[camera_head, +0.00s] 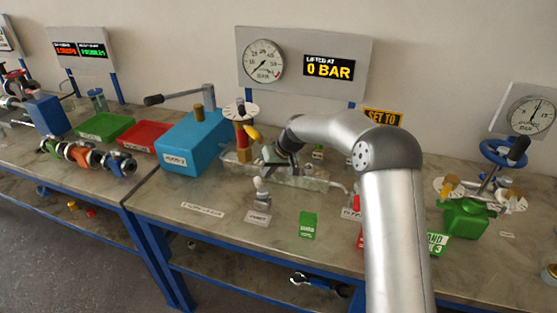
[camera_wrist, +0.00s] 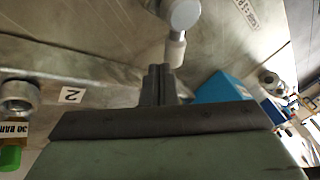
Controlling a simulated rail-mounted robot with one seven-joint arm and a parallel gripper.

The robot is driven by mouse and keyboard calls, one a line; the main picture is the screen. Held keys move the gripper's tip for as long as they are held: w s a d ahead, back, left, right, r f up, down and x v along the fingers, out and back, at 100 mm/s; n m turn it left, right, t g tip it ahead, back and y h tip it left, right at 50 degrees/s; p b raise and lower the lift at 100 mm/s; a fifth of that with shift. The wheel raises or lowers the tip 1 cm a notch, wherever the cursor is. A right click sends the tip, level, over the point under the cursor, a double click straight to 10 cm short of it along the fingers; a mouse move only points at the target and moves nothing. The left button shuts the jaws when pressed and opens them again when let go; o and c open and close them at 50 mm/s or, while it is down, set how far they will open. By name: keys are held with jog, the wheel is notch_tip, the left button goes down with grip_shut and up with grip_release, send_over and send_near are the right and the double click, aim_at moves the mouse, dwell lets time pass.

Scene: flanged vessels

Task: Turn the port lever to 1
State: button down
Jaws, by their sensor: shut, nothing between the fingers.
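In the wrist view, a pale round knob with a short white-tipped arm (camera_wrist: 175,48) is at the top middle. It looks like the port lever, though its pointing mark cannot be read. My gripper (camera_wrist: 158,70) has its two dark fingers together, with nothing between them, and their tips are close beside the white tip; I cannot tell if they touch. In the head view, a small pale post with a knob (camera_head: 262,188) stands behind a white label, probably the same lever. My gripper (camera_head: 268,167) is just behind it, partly hidden by my arm.
A label with a 2 (camera_wrist: 71,95) lies left of my fingers. A blue box (camera_head: 195,140) with a long lever stands left of my gripper. A gauge board (camera_head: 303,62) reads 0 BAR.

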jog(key=shift+s+a+f, duration=0.15)
jog(key=shift+a+f, duration=0.15)
jog(key=shift+a, duration=0.05)
